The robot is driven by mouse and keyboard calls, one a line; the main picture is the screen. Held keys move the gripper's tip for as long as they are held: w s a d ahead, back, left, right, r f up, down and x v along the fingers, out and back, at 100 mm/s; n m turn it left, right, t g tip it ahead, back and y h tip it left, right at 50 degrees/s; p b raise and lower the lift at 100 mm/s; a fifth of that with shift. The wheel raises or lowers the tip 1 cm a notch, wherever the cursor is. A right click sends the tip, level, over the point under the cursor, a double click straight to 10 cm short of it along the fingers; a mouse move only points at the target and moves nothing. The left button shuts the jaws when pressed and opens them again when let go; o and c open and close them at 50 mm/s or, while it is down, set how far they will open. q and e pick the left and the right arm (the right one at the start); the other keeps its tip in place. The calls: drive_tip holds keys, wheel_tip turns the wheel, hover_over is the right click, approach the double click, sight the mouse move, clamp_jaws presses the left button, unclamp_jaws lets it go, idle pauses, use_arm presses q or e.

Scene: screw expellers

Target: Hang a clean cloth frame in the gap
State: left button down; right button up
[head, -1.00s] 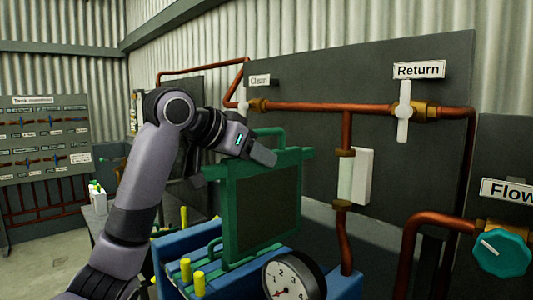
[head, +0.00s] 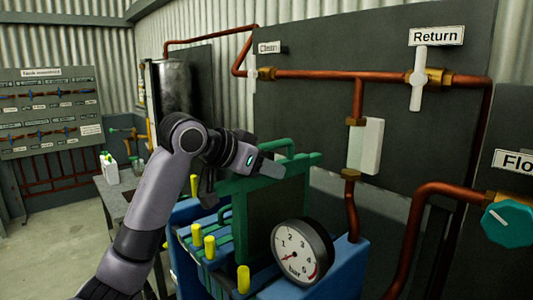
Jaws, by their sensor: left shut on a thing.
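A green frame (head: 278,205) with a dark cloth panel stands upright at the blue press (head: 345,262). My left gripper (head: 242,178) is shut on the frame at its top edge, near the green handle loop. The frame's lower part is down among the other green plates (head: 212,262) of the press. Its lower right corner is hidden behind the gauge, so I cannot tell whether it rests on the press. The gap's outline is not clear from here. My right gripper is not in view.
A round pressure gauge (head: 301,252) stands in front of the frame. Yellow knobs (head: 243,279) stick up along the press. Copper pipes (head: 320,75) and a white-handled Return valve (head: 418,78) are on the dark panel behind. A teal Flow knob (head: 508,223) is at right.

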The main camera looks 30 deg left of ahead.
use_arm(q)
wheel_tip(320, 180, down, 4)
drive_tip(key=shift+r, duration=0.25)
drive_tip(key=b, duration=0.2)
hover_over(266, 248)
drive_tip(key=w, duration=0.2)
drive_tip(key=f, duration=0.5)
drive_tip(key=shift+s+a+f, duration=0.1)
drive_tip(key=shift+s+a, duration=0.05)
drive_tip(key=shift+a, duration=0.25)
drive_tip(key=shift+f+b, duration=2.25)
drive_tip(key=shift+f, duration=3.05)
drive_tip(key=c, duration=0.8)
unclamp_jaws()
drive_tip(key=shift+o, duration=0.4)
drive_tip(key=shift+f, duration=0.1)
drive_tip(key=shift+s, duration=0.1)
